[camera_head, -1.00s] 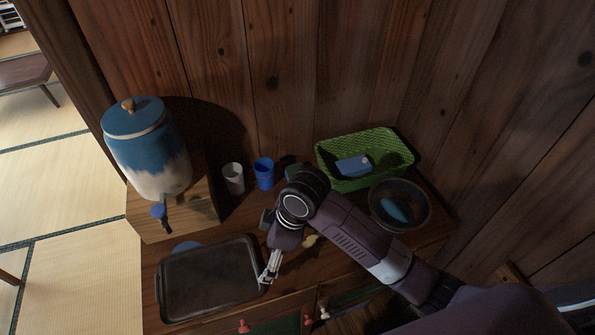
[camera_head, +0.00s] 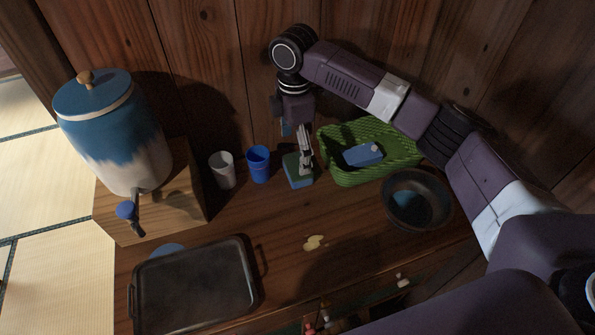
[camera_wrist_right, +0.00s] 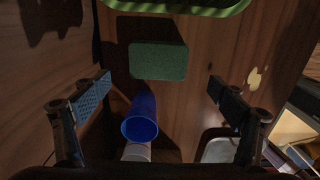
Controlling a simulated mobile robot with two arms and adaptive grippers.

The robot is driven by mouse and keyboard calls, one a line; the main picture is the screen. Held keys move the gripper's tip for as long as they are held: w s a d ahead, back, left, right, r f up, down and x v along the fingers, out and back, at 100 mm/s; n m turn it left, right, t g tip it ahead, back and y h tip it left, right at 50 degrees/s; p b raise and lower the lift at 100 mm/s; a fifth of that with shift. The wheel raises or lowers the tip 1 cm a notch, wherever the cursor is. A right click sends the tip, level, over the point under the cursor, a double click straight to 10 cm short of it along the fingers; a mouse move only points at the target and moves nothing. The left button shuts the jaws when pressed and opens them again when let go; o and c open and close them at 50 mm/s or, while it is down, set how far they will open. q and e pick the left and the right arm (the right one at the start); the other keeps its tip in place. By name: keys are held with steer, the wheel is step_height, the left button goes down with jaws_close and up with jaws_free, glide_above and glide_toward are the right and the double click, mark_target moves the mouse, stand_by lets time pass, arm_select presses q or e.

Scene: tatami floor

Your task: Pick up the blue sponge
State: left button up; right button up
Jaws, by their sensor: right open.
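The blue sponge (camera_head: 298,175), a block with a green top face and a blue side, lies on the wooden counter between the blue cup and the green basket. In the right wrist view the sponge (camera_wrist_right: 158,61) shows its green face, ahead of and between the two spread fingers. My right gripper (camera_head: 305,150) is open and empty, with its fingers over the sponge in the head view; the exact height above it is hard to tell. The right gripper's fingers (camera_wrist_right: 160,84) also show in the wrist view, one on each side. My left gripper is not in view.
A blue cup (camera_head: 259,164) and a white cup (camera_head: 222,170) stand left of the sponge. A green basket (camera_head: 345,176) holding a blue object (camera_head: 362,154) and a dark bowl (camera_head: 436,216) are right. A dark tray (camera_head: 248,290), a yellowish spill (camera_head: 314,243) and a dispenser (camera_head: 112,130) are nearby.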

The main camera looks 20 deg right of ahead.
mark_target(296, 166)
step_height(296, 166, down, 7)
steer(key=shift+w+d+r+p, duration=0.1)
steer(key=shift+w+p, duration=0.05)
steer(key=shift+p, duration=0.3)
steer(key=c, duration=0.8)
